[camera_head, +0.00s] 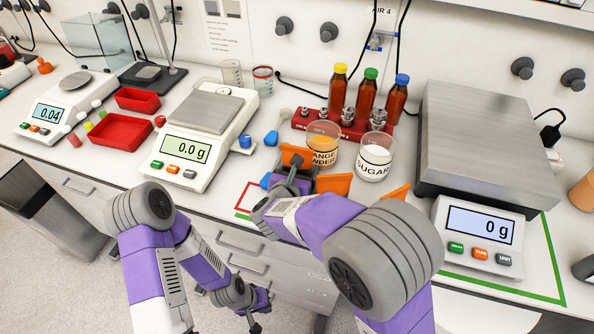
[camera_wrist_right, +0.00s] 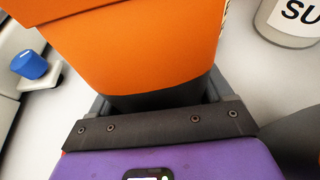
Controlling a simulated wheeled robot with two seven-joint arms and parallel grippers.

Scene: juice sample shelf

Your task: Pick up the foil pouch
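Nothing in view is clearly a silver foil pouch. Orange panels (camera_head: 335,184) show around my right gripper (camera_head: 292,178) in the head view. A large orange surface (camera_wrist_right: 140,45) fills the middle of the right wrist view, close to the gripper's dark base. It hides the right fingertips; I cannot tell whether it is the pouch or whether the fingers grip it. My left gripper (camera_head: 254,322) hangs low in front of the counter, small and partly cut off, its fingers unclear.
An orange powder beaker (camera_head: 323,154) and a sugar beaker (camera_head: 374,162) stand just beyond the right gripper. Capped brown bottles (camera_head: 367,100) are behind them. A large scale (camera_head: 484,232) is right; a smaller scale (camera_head: 188,150) reads 0.0 g. Red trays (camera_head: 119,132) lie left.

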